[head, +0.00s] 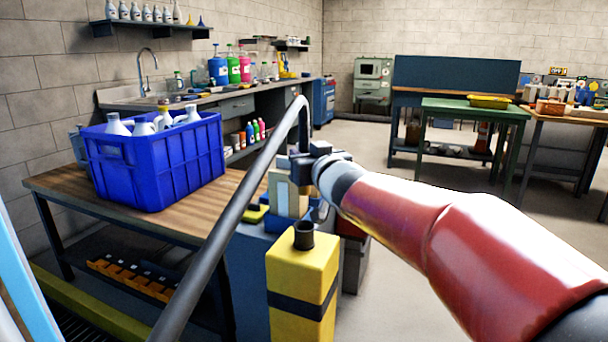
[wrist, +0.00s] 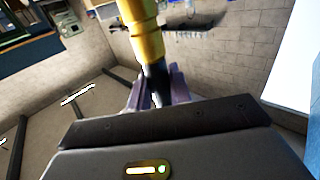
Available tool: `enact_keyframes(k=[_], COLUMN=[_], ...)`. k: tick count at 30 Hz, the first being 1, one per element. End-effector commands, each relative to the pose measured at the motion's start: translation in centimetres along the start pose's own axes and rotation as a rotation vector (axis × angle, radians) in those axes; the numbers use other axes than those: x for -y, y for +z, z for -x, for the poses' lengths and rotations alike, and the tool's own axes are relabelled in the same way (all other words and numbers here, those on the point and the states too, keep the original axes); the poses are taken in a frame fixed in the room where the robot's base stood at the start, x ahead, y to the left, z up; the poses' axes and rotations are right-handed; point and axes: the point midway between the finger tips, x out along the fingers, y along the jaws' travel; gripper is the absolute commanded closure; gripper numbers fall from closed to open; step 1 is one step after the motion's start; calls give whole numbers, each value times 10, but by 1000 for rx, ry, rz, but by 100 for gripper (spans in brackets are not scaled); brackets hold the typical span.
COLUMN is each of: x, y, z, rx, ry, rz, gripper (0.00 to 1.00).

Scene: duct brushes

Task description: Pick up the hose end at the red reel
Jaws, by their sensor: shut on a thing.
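A dark grey hose (head: 232,202) rises from the bottom edge of the head view, bends over at the top and drops to my gripper (head: 305,165). In the wrist view, my gripper's fingers (wrist: 157,88) are closed on the black part of the hose end (wrist: 155,82). A yellow, collared cylinder (wrist: 144,38) continues from that black part, away from the fingers. The hose end is held up in the air. I cannot make out the red reel in either view.
A yellow canister (head: 301,275) with a black neck stands just below my gripper. A wooden workbench (head: 75,190) at left carries a blue crate (head: 155,165) of bottles. A green table (head: 470,110) stands farther back, with open floor before it.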

Motion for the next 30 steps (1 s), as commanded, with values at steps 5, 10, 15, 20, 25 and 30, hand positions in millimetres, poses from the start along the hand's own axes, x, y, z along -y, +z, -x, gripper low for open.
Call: enact_keyframes(k=[5, 10, 15, 20, 25, 30], x=[1, 1, 1, 0, 0, 0], y=[-36, -55, -66, -72, -76, -76], z=[0, 0, 0, 0, 0, 0], rx=[-5, -2, -1, -1, -1, -1], ry=[-3, -2, -4, -2, 0, 0], rz=[2, 1, 0, 1, -1, 0], gripper=[100, 100, 100, 100, 100, 100])
